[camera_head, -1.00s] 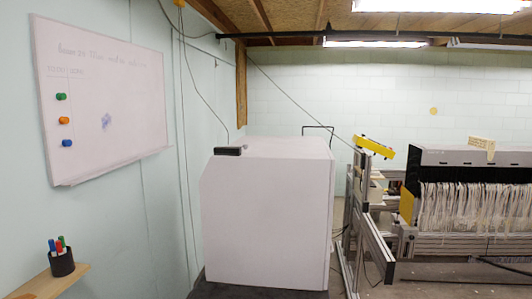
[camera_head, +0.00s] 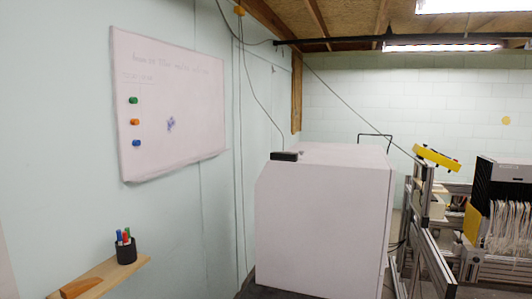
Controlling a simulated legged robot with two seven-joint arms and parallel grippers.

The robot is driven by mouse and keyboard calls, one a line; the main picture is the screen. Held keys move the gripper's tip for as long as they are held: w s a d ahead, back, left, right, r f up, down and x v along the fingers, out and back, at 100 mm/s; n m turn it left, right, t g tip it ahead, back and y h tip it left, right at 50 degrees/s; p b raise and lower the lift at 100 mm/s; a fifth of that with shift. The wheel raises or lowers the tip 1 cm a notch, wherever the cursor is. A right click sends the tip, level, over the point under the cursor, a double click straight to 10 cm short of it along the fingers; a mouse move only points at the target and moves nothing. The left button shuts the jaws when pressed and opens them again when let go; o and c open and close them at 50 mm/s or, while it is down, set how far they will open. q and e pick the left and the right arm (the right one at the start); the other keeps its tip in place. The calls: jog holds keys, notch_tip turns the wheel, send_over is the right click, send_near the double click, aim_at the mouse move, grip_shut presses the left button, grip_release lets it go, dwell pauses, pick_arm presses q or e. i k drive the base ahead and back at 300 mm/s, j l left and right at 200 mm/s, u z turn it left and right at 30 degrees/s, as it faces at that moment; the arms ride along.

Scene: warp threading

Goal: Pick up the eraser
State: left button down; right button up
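I cannot tell for certain which thing is the eraser. A small dark block (camera_head: 284,156) lies on the near left top edge of the large white cabinet (camera_head: 322,225). A brown, wood-coloured piece (camera_head: 80,288) lies on the left part of the wooden wall shelf (camera_head: 112,275), low at the left. The whiteboard (camera_head: 185,75) hangs on the left wall, with faint writing, a blue smudge and green, orange and blue magnets. Neither of my grippers is in view.
A black pen cup (camera_head: 126,253) with several markers stands on the shelf near its right end. A metal frame with a yellow bar (camera_head: 436,158) and a machine with hanging white threads (camera_head: 505,225) stand at the right. A thin cable hangs along the left wall.

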aim_at(282, 156)
jog(key=i+j+z, duration=0.1)
jog(key=z, duration=0.3)
jog(key=i+j+z, duration=0.15)
jog(key=z, duration=0.2)
jog(key=i+j+z, duration=0.2)
jog(key=z, duration=0.2)
jog(key=i, duration=0.05)
